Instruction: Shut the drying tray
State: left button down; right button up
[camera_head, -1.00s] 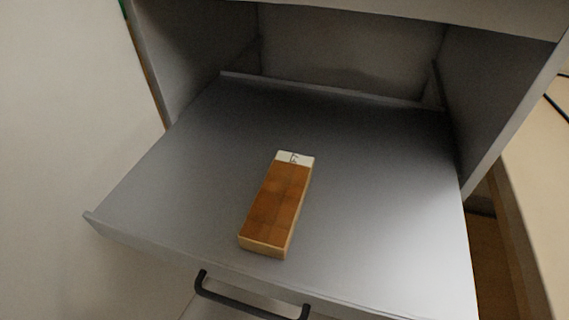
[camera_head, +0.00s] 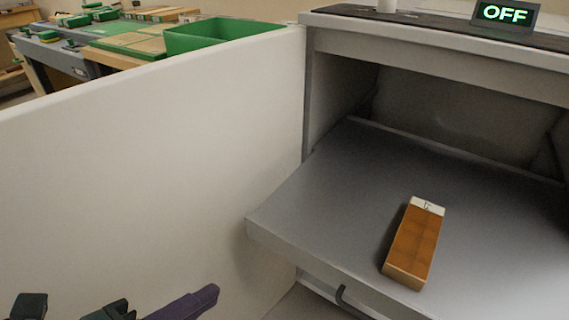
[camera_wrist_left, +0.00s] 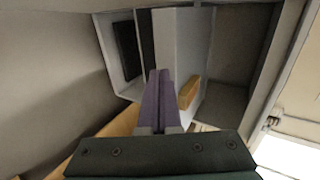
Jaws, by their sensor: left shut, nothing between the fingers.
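The drying tray (camera_head: 330,208) is a grey flat tray pulled out of the grey cabinet, with a dark handle (camera_head: 352,303) below its front edge. A wooden block (camera_head: 414,245) with a white marked end lies on the tray. My left gripper (camera_head: 208,297) is at the lower left of the head view, in front of the white panel and left of the tray, apart from it. In the left wrist view its purple fingers (camera_wrist_left: 159,90) are together and empty, with the tray (camera_wrist_left: 182,50) and the block (camera_wrist_left: 189,92) beyond. My right gripper is not in view.
A white panel (camera_head: 150,170) stands left of the cabinet. A display reading OFF (camera_head: 502,13) sits on the cabinet top. Behind the panel are a green bin (camera_head: 215,36) and a workbench with green and wooden items. The cabinet opening above the tray looks clear.

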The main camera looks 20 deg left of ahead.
pick_arm(q)
jog(key=b, duration=0.4)
send_near(282, 242)
notch_tip(282, 242, down, 4)
jog(key=w, duration=0.2)
jog(key=shift+w+d+r+b, duration=0.2)
jog(key=shift+w+d, duration=0.1)
jog(key=shift+w, duration=0.2)
jog(key=shift+w+d+r+b, duration=0.1)
jog(key=shift+w+d+b, duration=0.15)
jog(key=shift+w, duration=0.2)
jog(key=shift+w+d, duration=0.2)
jog(key=shift+w, duration=0.4)
jog(key=shift+w, duration=0.1)
